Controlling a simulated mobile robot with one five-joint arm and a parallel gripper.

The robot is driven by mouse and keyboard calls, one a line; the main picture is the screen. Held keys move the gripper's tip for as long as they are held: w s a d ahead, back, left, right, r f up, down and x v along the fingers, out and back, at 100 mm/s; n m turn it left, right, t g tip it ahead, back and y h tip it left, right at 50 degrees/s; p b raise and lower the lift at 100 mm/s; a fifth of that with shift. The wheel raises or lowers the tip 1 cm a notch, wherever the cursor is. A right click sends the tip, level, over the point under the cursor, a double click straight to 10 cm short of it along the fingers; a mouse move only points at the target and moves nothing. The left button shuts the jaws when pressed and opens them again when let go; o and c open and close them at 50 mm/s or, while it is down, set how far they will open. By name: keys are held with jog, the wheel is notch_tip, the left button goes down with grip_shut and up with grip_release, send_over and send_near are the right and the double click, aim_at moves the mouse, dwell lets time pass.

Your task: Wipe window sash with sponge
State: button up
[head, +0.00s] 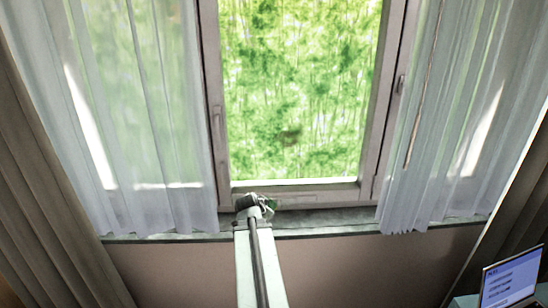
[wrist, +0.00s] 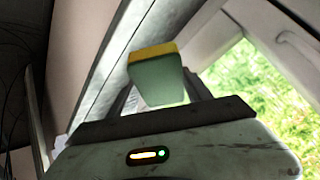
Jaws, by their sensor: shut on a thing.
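The window sash (head: 300,194) is a grey-white frame around a bright pane, with its bottom rail just above the sill. In the wrist view the sash (wrist: 206,35) runs at a slant, with the pane to its right. My gripper (head: 262,204) is at the left part of the bottom rail in the head view. In the wrist view my gripper (wrist: 160,98) is shut on the sponge (wrist: 157,78), which is green with a yellow layer on its far side. In the head view the sponge is mostly hidden by my gripper. I cannot tell whether it touches the sash.
Sheer white curtains (head: 150,120) hang left and right of the window, their hems near the sill (head: 330,232). Brown drapes (head: 40,150) hang at the outer sides. A laptop (head: 511,280) stands at the lower right.

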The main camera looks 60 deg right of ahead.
aim_at(308, 138)
jog(key=w+d+r+t+h+b, duration=0.1)
jog(key=w+d+r+t+h, duration=0.25)
jog(key=r, duration=0.35)
jog(key=w+d+r+t+h, duration=0.2)
jog(key=r+t, duration=0.2)
jog(key=r, duration=0.4)
jog(key=s+d+r+m+g+h, duration=0.2)
jog(key=s+r+m+g+h, duration=0.2)
jog(key=s+r+h, duration=0.1)
jog(key=shift+w+d+r+b, duration=0.1)
jog(key=shift+w+d, duration=0.45)
jog(key=shift+d, duration=0.2)
jog(key=shift+w+d+f+b, duration=0.1)
jog(key=shift+w+d+b, duration=0.05)
jog(key=shift+w+d, duration=0.55)
jog(key=shift+w+d+r+b, duration=0.1)
jog(key=shift+w+d, duration=0.3)
jog(key=shift+d, duration=0.45)
jog(key=shift+w+d, duration=0.5)
jog(key=shift+d, duration=0.15)
jog(key=shift+s, duration=0.1)
jog(key=shift+s+d, duration=1.35)
jog(key=shift+s, duration=0.45)
jog(key=shift+s+d, duration=1.35)
jog(key=shift+s, duration=0.5)
jog(key=shift+s+d, duration=1.35)
jog(key=shift+s, duration=0.45)
jog(key=shift+s, duration=0.1)
